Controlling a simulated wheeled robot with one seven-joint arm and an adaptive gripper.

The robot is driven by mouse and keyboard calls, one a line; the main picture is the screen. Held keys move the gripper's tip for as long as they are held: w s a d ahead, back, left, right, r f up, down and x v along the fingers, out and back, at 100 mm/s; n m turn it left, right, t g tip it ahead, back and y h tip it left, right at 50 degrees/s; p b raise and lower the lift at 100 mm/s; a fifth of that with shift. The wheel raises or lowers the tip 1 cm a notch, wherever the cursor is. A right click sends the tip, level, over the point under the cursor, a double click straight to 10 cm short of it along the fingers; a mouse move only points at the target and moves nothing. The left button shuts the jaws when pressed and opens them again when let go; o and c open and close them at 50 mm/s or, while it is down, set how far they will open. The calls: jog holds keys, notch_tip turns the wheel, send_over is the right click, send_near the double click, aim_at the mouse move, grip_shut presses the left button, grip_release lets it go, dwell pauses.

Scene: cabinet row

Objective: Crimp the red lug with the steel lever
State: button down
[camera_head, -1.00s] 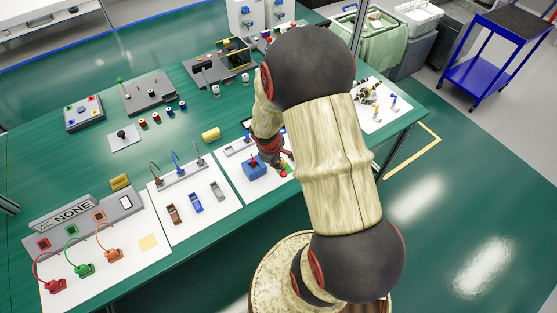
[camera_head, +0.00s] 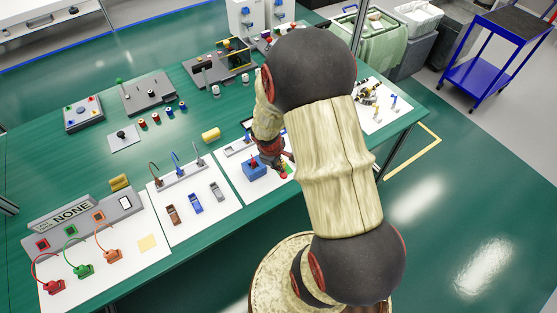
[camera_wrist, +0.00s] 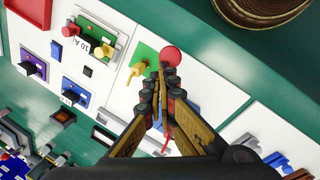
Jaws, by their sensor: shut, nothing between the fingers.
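My gripper (camera_wrist: 163,75) is shut and empty in the wrist view. Its fingertips are close beside a round red knob (camera_wrist: 171,56), next to a small green plate (camera_wrist: 145,54) with a yellow piece on it; I cannot tell whether they touch. In the head view my gripper (camera_head: 279,163) is low over the white panel, partly hidden by my arm. A blue block (camera_head: 254,173) with a red piece (camera_head: 253,160) on top stands just left of it; whether this piece is the red lug is unclear. I cannot make out the steel lever for certain.
Left of it, a white panel (camera_head: 234,209) carries brown, blue and grey clips and hooked cables. Further left are red (camera_head: 55,286), green (camera_head: 84,270) and orange (camera_head: 112,255) plugs. A yellow cylinder (camera_head: 210,134) lies behind. The table's front edge is close.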

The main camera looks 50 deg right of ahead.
jog(key=w+r+p, duration=0.4)
jog(key=r, duration=0.1)
jog(key=shift+d+p, duration=0.3)
jog(key=shift+d, duration=0.15)
dwell(0.6)
jog(key=shift+r, duration=0.2)
jog(key=w+r+p, duration=0.3)
jog(key=shift+d+r, duration=0.35)
jog(key=shift+r, duration=0.05)
dwell(0.9)
jog(key=s+a+r+m+t+y+b, duration=0.1)
jog(key=s+a+r+b, duration=0.1)
jog(key=s+a+r, duration=0.3)
jog(key=s+a+r+m+t+y+b, duration=0.1)
jog(key=s+a+r, duration=0.4)
jog(key=a+r, duration=0.7)
jog(key=s+a+r+m+t+y+b, duration=0.1)
jog(key=s+a+r+t+b, duration=0.2)
jog(key=s+a+r, duration=0.3)
jog(key=a+r+b, duration=0.1)
jog(key=a+r, duration=0.1)
jog(key=a, duration=0.1)
jog(key=shift+a+r+m, duration=0.2)
jog(key=shift+r+m, duration=0.1)
